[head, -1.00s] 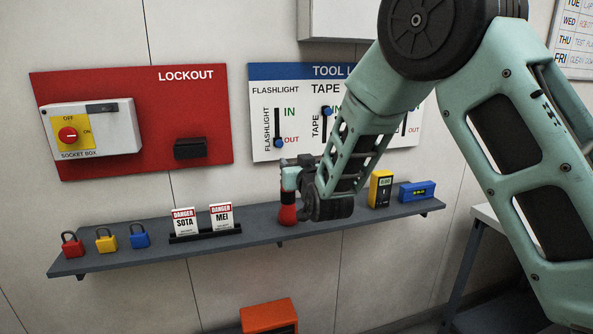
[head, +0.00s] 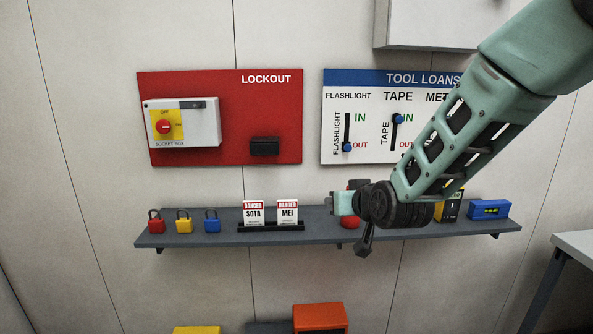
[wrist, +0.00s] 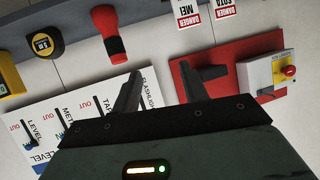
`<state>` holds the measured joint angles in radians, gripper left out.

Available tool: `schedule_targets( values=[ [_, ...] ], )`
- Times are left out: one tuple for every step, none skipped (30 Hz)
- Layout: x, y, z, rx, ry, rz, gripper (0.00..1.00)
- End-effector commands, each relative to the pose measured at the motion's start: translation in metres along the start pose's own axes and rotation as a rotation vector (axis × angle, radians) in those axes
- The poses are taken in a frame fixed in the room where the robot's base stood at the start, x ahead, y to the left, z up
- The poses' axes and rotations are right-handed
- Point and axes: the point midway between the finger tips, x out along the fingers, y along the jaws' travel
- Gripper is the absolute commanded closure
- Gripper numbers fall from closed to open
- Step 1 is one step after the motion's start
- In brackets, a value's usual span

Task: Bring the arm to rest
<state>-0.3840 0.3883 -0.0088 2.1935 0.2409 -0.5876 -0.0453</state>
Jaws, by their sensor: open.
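My gripper (wrist: 160,72) is open in the wrist view, with nothing between its two fingers. In the head view my gripper (head: 347,203) is in front of the shelf (head: 200,238), at the lower end of my arm, and looks apart from it. A red flashlight (head: 350,222) stands on the shelf behind my gripper, partly hidden. In the wrist view the flashlight (wrist: 106,22) is beyond the fingertips, clear of them.
The shelf also holds padlocks, two danger tags (head: 287,212), a yellow meter (head: 450,212) and a blue level (head: 490,209). Above are the red lockout board (head: 270,110) and tool loans board (head: 372,155). A table (head: 575,245) stands right; an orange box (head: 320,317) is below.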

Motion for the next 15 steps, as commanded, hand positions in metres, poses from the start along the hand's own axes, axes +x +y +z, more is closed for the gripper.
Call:
schedule_targets(
  values=[
    [-0.021,-0.020,0.015,-0.008,-0.093,-0.048,0.56],
    [-0.034,-0.032,0.027,-0.017,-0.156,-0.076,0.56],
    [-0.052,-0.045,0.043,-0.034,-0.240,-0.111,0.56],
    [-0.067,-0.054,0.055,-0.049,-0.303,-0.135,0.56],
    [-0.082,-0.063,0.067,-0.066,-0.364,-0.158,0.56],
    [-0.105,-0.072,0.083,-0.094,-0.446,-0.186,0.56],
    [-0.122,-0.078,0.095,-0.118,-0.508,-0.205,0.56],
    [-0.140,-0.082,0.107,-0.143,-0.568,-0.221,0.56],
    [-0.164,-0.086,0.122,-0.179,-0.647,-0.239,0.56],
    [-0.182,-0.088,0.133,-0.207,-0.703,-0.250,0.56],
    [-0.199,-0.088,0.143,-0.235,-0.757,-0.258,0.56],
    [-0.220,-0.087,0.155,-0.272,-0.823,-0.264,0.56],
    [-0.235,-0.085,0.164,-0.300,-0.868,-0.267,0.56],
    [-0.249,-0.083,0.171,-0.325,-0.910,-0.267,0.56],
    [-0.266,-0.079,0.179,-0.355,-0.961,-0.266,0.56]
  ],
)
